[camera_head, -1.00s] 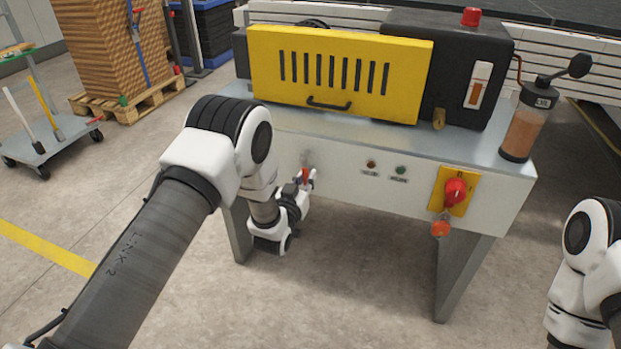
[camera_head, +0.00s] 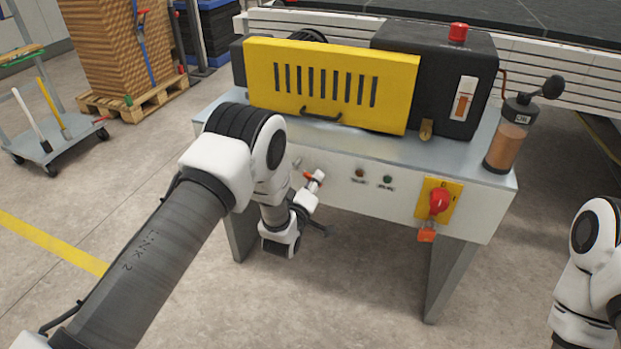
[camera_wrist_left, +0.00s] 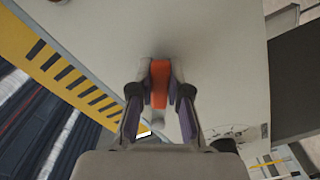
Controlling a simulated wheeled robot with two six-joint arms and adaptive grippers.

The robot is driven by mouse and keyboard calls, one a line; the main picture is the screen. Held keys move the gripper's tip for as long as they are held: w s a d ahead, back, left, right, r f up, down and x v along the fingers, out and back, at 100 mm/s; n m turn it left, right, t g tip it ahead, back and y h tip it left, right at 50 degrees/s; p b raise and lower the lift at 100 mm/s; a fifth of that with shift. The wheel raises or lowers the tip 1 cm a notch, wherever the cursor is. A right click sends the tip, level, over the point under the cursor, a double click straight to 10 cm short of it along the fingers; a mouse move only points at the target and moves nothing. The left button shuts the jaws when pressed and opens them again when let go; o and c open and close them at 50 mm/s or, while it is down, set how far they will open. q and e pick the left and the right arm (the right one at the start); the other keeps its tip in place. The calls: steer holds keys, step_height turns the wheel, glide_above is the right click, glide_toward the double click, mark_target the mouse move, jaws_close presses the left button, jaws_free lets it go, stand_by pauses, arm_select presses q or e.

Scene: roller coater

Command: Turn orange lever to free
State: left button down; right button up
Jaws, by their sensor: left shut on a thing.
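The orange lever (camera_wrist_left: 160,82) sits on the pale front panel of the machine. In the left wrist view it stands between the two fingertips of my left gripper (camera_wrist_left: 160,72), which is shut on it. In the head view only a small orange part of the lever (camera_head: 308,177) shows beside my left gripper (camera_head: 315,183), at the left part of the panel. Its pivot and any markings around it are not clear. My right arm shows at the right edge of the head view, but its gripper is out of view.
The machine's front panel also has a red rotary switch on a yellow plate (camera_head: 439,200), an orange padlock-like piece (camera_head: 427,235) below it and a green button (camera_head: 388,180). A yellow slotted guard (camera_head: 330,88) and a bottle (camera_head: 508,140) stand on top. Floor ahead is clear.

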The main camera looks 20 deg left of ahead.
mark_target(323, 164)
arm_select(q)
steer(key=r+n+p, duration=0.1)
steer(key=n, duration=0.1)
steer(key=d+r+n+p, duration=0.1)
steer(key=n, duration=0.1)
steer(key=shift+r+p, duration=0.2)
steer(key=shift+p, duration=0.15)
steer(key=shift+r+n+p, duration=0.25)
steer(key=shift+n+p, duration=0.1)
steer(key=shift+n, duration=0.35)
steer(key=shift+r+n+p, duration=0.25)
steer(key=shift+n+p, duration=0.1)
steer(key=shift+n, duration=0.35)
steer(key=c, duration=1.1)
jaws_free()
steer(key=s, duration=1.2)
steer(key=shift+a, duration=0.2)
